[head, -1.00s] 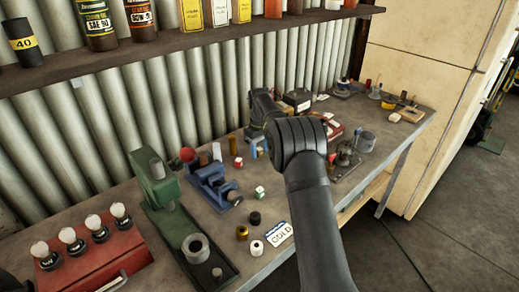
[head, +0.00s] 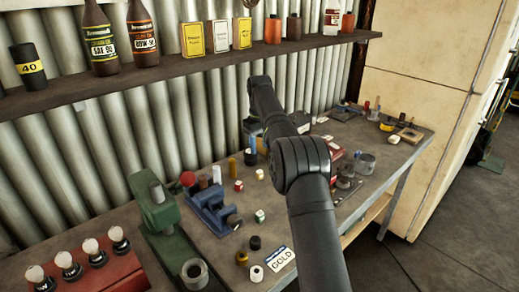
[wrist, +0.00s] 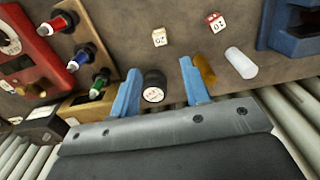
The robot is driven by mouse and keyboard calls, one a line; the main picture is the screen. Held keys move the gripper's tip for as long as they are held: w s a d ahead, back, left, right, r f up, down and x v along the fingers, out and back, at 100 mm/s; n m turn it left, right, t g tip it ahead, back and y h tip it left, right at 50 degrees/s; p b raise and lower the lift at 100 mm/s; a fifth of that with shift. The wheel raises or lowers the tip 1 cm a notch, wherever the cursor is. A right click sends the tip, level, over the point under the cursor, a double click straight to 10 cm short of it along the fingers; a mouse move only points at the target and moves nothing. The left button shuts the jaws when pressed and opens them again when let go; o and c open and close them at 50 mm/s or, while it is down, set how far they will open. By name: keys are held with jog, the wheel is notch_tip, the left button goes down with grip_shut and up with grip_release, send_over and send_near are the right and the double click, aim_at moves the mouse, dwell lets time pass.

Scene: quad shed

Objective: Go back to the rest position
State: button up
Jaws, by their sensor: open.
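My gripper (wrist: 160,84) shows in the wrist view with its two blue fingers spread apart. A black round piece with a white label (wrist: 153,93) appears between the fingers; I cannot tell its depth from them, and nothing is clamped. A brass-yellow cylinder (wrist: 205,72) is partly behind the right finger. In the head view my arm rises from the bottom and bends over the workbench (head: 330,222); its far end is largely hidden behind the arm links.
A blue device (head: 208,209), a green press (head: 160,208) and a red block with several white-topped pieces (head: 105,280) stand on the left of the bench. A "GOLD" card (head: 280,259) lies near the front edge. A shelf (head: 200,72) with bottles runs above, close behind the arm.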

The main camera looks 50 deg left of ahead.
aim_at(260, 171)
notch_tip(260, 171, down, 13)
jog(key=shift+r, duration=0.1)
notch_tip(260, 171, up, 3)
jog(key=shift+r, duration=0.75)
